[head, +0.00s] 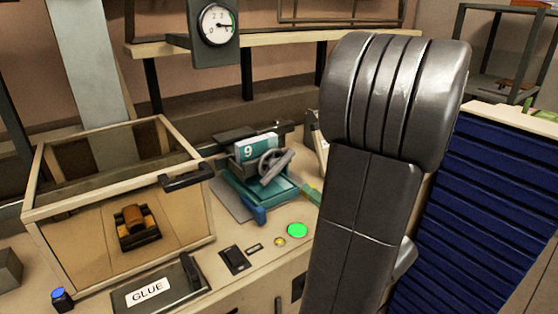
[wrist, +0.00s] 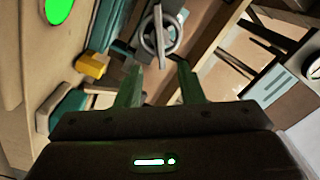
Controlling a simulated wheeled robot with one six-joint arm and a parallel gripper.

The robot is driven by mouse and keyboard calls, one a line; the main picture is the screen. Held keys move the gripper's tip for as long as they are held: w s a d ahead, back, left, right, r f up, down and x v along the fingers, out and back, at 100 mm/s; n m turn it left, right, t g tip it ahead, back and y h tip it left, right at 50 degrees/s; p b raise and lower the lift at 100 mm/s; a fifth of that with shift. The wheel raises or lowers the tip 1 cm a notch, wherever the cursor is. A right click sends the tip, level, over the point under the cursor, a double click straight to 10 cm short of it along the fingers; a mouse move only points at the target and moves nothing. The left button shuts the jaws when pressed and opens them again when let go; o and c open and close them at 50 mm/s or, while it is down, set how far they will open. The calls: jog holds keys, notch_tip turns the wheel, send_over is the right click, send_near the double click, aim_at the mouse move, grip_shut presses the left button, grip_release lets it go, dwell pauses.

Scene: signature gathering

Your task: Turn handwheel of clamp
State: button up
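The clamp's grey handwheel (head: 272,160) faces the front of the bench, with a bar across it. The clamp has a teal base (head: 262,190) and holds a teal and white block marked 9 (head: 256,148). In the wrist view the handwheel (wrist: 161,38) is beyond the fingertips, roughly in line with the gap between them. My gripper (wrist: 157,78) is open, with two green fingers apart and nothing visible between them. The fingers look short of the wheel rim, though the exact distance is hard to tell. My arm hides the area right of the clamp in the head view.
A wood-framed glass case (head: 120,215) stands left of the clamp. A dial gauge (head: 216,24) is above. Blue slatted drawers (head: 480,200) stand at right.

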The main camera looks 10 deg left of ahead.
aim_at(279, 171)
jog(key=shift+p+x, duration=0.9)
jog(key=shift+x, duration=5.9)
jog(key=shift+f, duration=0.15)
grip_shut()
